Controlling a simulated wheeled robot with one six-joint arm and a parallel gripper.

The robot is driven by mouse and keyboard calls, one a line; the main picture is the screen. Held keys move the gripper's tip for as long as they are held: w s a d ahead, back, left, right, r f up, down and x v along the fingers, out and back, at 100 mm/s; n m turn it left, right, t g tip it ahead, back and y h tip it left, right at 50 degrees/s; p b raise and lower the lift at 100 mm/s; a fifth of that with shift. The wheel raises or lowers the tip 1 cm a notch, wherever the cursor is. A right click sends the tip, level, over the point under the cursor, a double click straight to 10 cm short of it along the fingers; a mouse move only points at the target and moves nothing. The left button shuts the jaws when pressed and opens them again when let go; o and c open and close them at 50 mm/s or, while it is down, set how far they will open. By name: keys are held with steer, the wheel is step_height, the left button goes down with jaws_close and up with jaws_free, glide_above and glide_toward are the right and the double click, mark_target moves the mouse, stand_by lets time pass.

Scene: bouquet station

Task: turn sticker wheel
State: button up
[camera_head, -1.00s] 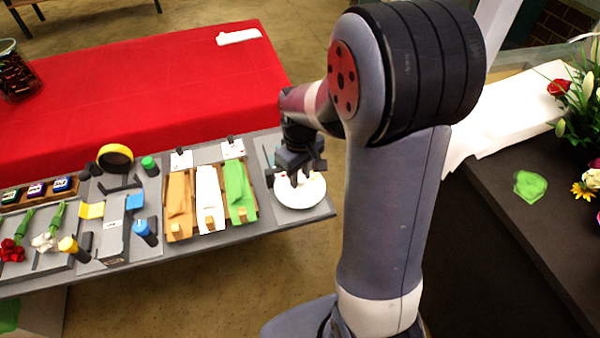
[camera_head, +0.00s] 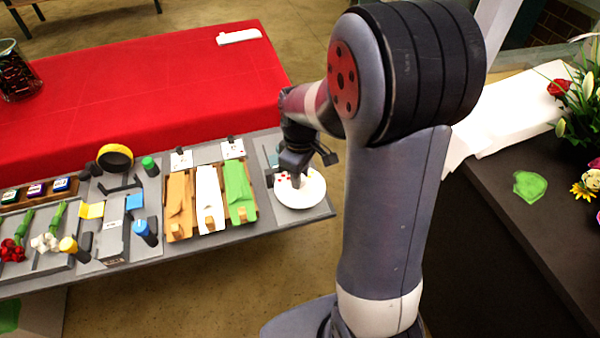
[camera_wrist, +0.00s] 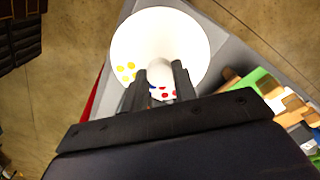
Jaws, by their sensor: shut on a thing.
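The sticker wheel (camera_head: 311,190) is a white disc at the right end of the grey table. In the wrist view the wheel (camera_wrist: 190,35) shows yellow dots at its left and red dots near my fingers, with a round pale knob (camera_wrist: 160,71) at its middle. My gripper (camera_wrist: 160,80) is shut on the knob, one finger on each side of it. In the head view my gripper (camera_head: 296,180) is over the wheel and hides part of it.
Trays of brown, white and green paper (camera_head: 238,190) stand just left of the wheel. Tape, a grey box (camera_head: 113,235), bottles and flowers lie farther left. A red-covered table (camera_head: 150,90) is behind. A dark counter with flowers is at right.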

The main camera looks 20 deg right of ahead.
steer(key=o, duration=1)
step_height(320, 180, up, 11)
steer(key=shift+f, duration=0.15)
step_height(320, 180, down, 11)
steer(key=shift+r, duration=0.1)
stand_by(0.5)
steer(key=shift+r, duration=0.1)
stand_by(0.3)
